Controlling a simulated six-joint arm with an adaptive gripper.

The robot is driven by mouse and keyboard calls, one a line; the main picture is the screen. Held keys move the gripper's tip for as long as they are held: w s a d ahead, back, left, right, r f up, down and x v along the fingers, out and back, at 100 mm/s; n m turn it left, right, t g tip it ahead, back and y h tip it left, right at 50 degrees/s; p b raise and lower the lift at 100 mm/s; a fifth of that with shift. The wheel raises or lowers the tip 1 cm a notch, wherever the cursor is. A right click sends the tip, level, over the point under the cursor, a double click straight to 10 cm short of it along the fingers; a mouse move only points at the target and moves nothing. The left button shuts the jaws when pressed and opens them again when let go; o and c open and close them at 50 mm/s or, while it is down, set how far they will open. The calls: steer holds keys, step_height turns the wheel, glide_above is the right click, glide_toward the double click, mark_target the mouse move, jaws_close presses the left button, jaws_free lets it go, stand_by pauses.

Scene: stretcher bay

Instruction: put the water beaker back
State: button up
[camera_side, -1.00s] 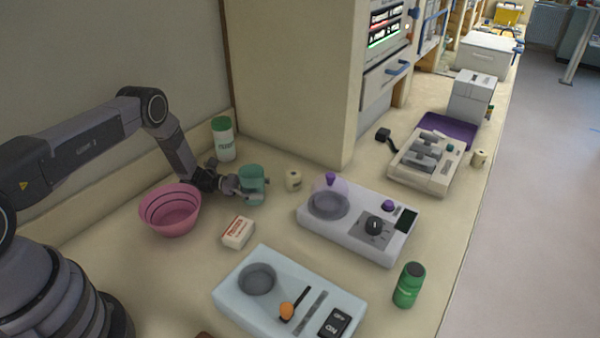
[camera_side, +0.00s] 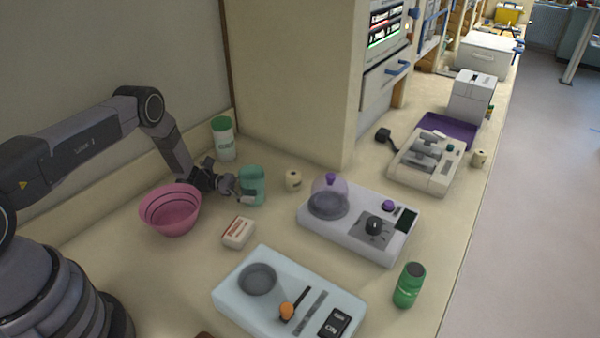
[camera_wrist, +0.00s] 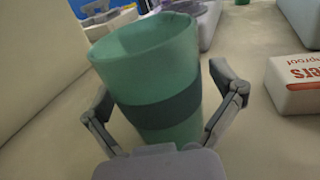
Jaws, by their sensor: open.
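The water beaker is a teal-green cup (camera_side: 254,184) with a darker band, standing upright on the counter beside the wall. My gripper (camera_side: 240,188) is low at its left side. In the wrist view the beaker (camera_wrist: 155,75) fills the middle, between the two fingers of my gripper (camera_wrist: 165,115). The fingers are spread, one on each side of the beaker. The right fingertip looks close to the beaker's wall; whether either finger touches it I cannot tell. The beaker's contents are not visible.
A pink bowl (camera_side: 171,210) stands left of the beaker, and a white-green canister (camera_side: 223,139) behind it. A small white-red box (camera_side: 238,233) lies in front.

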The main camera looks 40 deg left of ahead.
steer(key=v, duration=0.5)
steer(key=shift+a, duration=0.3)
steer(key=shift+s+a+r, duration=0.15)
steer(key=shift+a, duration=0.1)
steer(key=s+d+r+m+g+y, duration=0.25)
steer(key=r+m+g, duration=0.2)
steer(key=r, duration=0.65)
steer(key=s+d+r+m+g+y, duration=0.15)
steer(key=d+r+m+g, duration=0.35)
steer(key=r, duration=0.6)
steer(key=s+d+r+m+t+y, duration=0.1)
steer(key=s+r+m+t+y, duration=0.1)
steer(key=s+r+m+y, duration=0.75)
steer(key=s+a+r+m+t+y, duration=0.1)
steer(key=s+r+m+t, duration=0.1)
steer(key=s, duration=0.7)
steer(key=s+a+r+m+t+y, duration=0.1)
steer(key=s+r, duration=0.4)
steer(key=s, duration=0.5)
steer(key=a+t+y, duration=0.1)
steer(key=t, duration=0.1)
steer(key=shift+s+a+m+t, duration=0.15)
steer(key=shift+s+m+t, duration=0.05)
steer(key=shift+m+t, duration=0.2)
